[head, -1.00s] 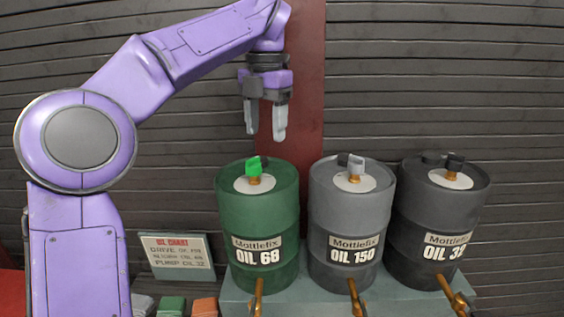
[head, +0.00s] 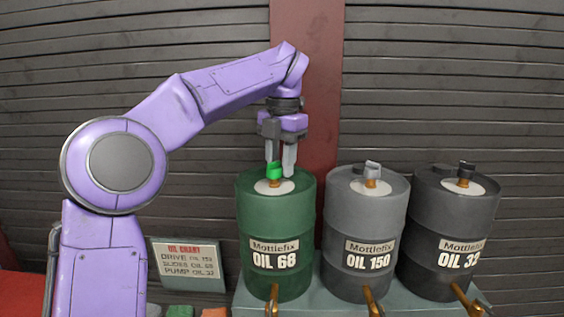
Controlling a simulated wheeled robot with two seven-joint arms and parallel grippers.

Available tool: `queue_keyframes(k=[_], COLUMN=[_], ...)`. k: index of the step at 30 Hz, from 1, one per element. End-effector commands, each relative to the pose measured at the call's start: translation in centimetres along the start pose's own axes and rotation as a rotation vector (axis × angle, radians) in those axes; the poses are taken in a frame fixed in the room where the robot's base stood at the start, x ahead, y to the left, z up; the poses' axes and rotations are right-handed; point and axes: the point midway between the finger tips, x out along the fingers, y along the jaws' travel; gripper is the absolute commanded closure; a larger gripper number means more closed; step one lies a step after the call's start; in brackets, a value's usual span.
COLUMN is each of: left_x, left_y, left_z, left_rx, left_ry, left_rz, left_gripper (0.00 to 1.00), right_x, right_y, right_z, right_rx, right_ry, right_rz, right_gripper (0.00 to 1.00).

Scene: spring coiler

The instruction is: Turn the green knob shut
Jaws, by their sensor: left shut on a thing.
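The green knob (head: 274,171) sits on a brass stem in the white disc on top of the green drum (head: 275,222) labelled OIL 68. My left gripper (head: 281,170) points straight down over this drum, with its pale fingers shut on the green knob. The far side of the knob is hidden by the fingers. My right gripper is not in view.
A grey drum (head: 364,217) labelled OIL 150, with a grey knob, and a dark drum (head: 446,215) labelled OIL 32, with a black knob, stand to the right. Brass taps stick out at the front. An oil chart sign (head: 185,260) stands at the lower left.

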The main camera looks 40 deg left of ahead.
Motion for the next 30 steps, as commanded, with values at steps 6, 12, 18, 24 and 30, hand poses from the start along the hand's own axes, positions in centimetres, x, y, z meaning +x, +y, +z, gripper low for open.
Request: queue_keyframes(k=[6, 12, 18, 24, 30], left_x=[-0.45, -0.57, -0.63, -0.65, -0.56], left_y=[-0.01, 0.05, 0.04, -0.05, -0.11], left_z=[-0.56, -0.84, -1.04, -1.10, -0.92], left_rx=[-0.035, -0.135, -0.300, -0.488, -0.676], left_ry=[-0.003, 0.001, 0.009, 0.019, 0.033], left_rz=[-0.001, -0.002, -0.005, -0.008, -0.010], left_gripper=[0.98, 0.98, 0.97, 0.97, 0.97], right_x=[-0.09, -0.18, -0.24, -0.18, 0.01], right_y=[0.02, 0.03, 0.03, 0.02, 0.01], right_z=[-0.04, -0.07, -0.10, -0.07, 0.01], right_rx=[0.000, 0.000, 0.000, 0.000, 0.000], right_ry=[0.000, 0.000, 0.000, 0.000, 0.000], right_rz=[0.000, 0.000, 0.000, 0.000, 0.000], right_gripper=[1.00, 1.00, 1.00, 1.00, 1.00])
